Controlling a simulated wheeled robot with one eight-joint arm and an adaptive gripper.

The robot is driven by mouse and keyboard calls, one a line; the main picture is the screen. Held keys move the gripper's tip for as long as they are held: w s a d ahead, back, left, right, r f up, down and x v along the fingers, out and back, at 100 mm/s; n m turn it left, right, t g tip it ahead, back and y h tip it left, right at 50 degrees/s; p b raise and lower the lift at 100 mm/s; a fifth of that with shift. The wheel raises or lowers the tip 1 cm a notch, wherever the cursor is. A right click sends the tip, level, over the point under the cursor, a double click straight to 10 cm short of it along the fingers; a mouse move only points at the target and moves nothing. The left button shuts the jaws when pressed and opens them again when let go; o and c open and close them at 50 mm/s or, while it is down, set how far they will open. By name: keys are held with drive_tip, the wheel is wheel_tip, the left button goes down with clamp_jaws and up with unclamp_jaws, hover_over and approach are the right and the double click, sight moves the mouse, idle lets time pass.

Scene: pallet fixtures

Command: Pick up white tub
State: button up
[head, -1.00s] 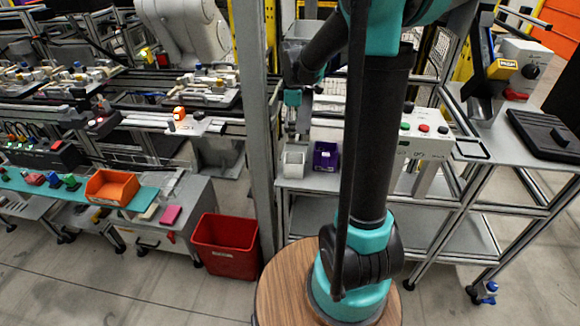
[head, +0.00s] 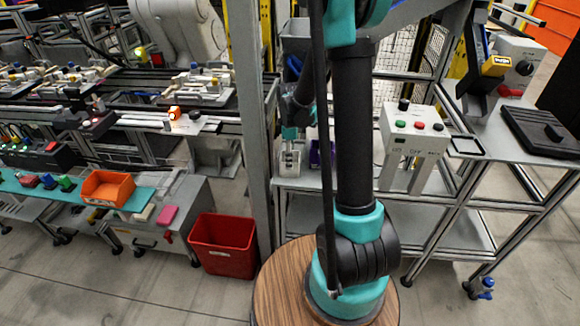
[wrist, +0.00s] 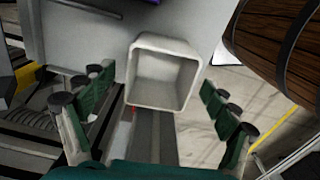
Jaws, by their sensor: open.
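The white tub (head: 287,168) stands on the grey shelf just right of the grey post in the head view, partly hidden by my gripper (head: 290,146). In the wrist view the white tub (wrist: 164,72) is square and open-topped, and its empty inside shows. My gripper (wrist: 158,82) is open there, with one green finger to the left of the tub and one to the right. Gaps show between the fingers and the tub walls. I cannot tell how far down the fingers reach.
A purple bin (head: 315,154) stands right of the tub, mostly hidden behind my arm. A control box with buttons (head: 413,130) stands farther right on the shelf unit. A red crate (head: 222,246) is on the floor at left, and an orange bin (head: 108,188) is on the bench.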

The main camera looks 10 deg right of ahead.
drive_tip(key=shift+f, duration=0.4)
drive_tip(key=c, duration=1.3)
drive_tip(key=shift+o, duration=0.2)
drive_tip(key=shift+r, duration=0.1)
